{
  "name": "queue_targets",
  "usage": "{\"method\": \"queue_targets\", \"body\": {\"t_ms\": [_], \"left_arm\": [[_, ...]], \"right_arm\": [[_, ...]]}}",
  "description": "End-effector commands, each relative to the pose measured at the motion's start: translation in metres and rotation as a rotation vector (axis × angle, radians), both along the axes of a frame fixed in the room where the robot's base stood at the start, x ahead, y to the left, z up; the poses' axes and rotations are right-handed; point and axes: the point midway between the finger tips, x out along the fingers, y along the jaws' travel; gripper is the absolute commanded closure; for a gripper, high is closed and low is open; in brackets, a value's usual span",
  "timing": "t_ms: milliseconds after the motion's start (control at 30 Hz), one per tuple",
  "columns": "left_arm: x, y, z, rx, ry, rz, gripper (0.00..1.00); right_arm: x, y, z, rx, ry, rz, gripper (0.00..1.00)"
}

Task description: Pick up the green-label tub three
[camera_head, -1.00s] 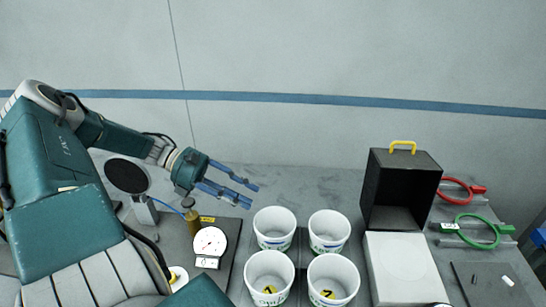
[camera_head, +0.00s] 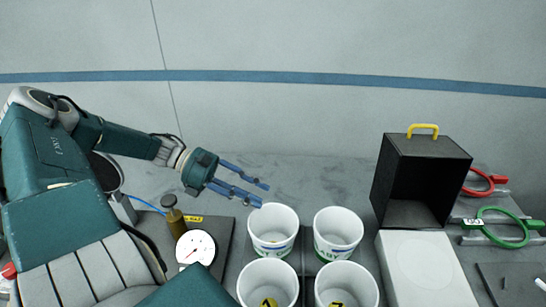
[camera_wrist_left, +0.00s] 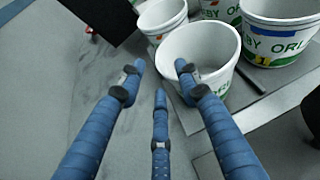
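Several white tubs stand two by two in the head view. The back left tub (camera_head: 273,231) and back right tub (camera_head: 338,236) show green on their labels; their numbers are not readable. The front left tub (camera_head: 267,287) carries a yellow 1; the front right tub (camera_head: 346,288) has a yellow tag, partly cut off. My left gripper (camera_head: 262,196) is open and empty, just above and behind the back left tub's rim. In the left wrist view, its spread fingers (camera_wrist_left: 158,75) point at a near tub (camera_wrist_left: 200,60), not visibly gripping it. My right gripper is out of view.
A black open box (camera_head: 421,178) with a yellow handle and a white block (camera_head: 424,268) stand right of the tubs. A white dial gauge (camera_head: 195,248) stands left. Red (camera_head: 484,182) and green (camera_head: 503,228) rings lie far right. The table behind the tubs is clear.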

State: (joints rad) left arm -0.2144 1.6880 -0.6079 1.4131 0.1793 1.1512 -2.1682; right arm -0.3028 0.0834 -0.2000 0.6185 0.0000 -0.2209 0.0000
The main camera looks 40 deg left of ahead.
Motion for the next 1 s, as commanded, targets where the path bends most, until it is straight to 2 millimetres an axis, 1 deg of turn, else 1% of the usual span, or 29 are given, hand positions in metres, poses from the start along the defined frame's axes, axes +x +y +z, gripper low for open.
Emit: {"method": "queue_targets", "body": {"t_ms": [33, 200, 367, 500, 600, 800, 833, 900, 967, 1000], "left_arm": [[0.002, -0.005, -0.002, -0.003, -0.001, 0.0, 0.67], [0.009, -0.013, -0.009, -0.002, 0.0, 0.0, 0.67], [0.024, -0.028, -0.024, -0.005, -0.005, 0.001, 0.67], [0.032, -0.041, -0.028, -0.002, -0.002, 0.0, 0.67], [0.035, -0.045, -0.029, -0.001, -0.001, 0.001, 0.67], [0.035, -0.045, -0.029, 0.001, 0.0, 0.001, 0.67], [0.035, -0.045, -0.029, 0.001, 0.0, 0.001, 0.71], [0.035, -0.045, -0.03, 0.001, 0.0, 0.001, 0.84], [0.035, -0.045, -0.03, 0.001, 0.0, 0.001, 0.96], [0.035, -0.045, -0.03, 0.001, 0.0, 0.001, 1.0]], "right_arm": [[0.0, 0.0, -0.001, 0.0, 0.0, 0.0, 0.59], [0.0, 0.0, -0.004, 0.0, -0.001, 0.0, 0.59], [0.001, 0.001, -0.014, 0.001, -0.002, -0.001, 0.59], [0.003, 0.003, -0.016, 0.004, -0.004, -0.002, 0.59], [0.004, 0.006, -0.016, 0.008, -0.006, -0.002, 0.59], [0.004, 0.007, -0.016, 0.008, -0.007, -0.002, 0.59], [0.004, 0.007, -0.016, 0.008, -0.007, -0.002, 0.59], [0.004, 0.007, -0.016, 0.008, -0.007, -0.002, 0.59], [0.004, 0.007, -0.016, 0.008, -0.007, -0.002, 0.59], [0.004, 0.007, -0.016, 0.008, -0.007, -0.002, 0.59]]}}
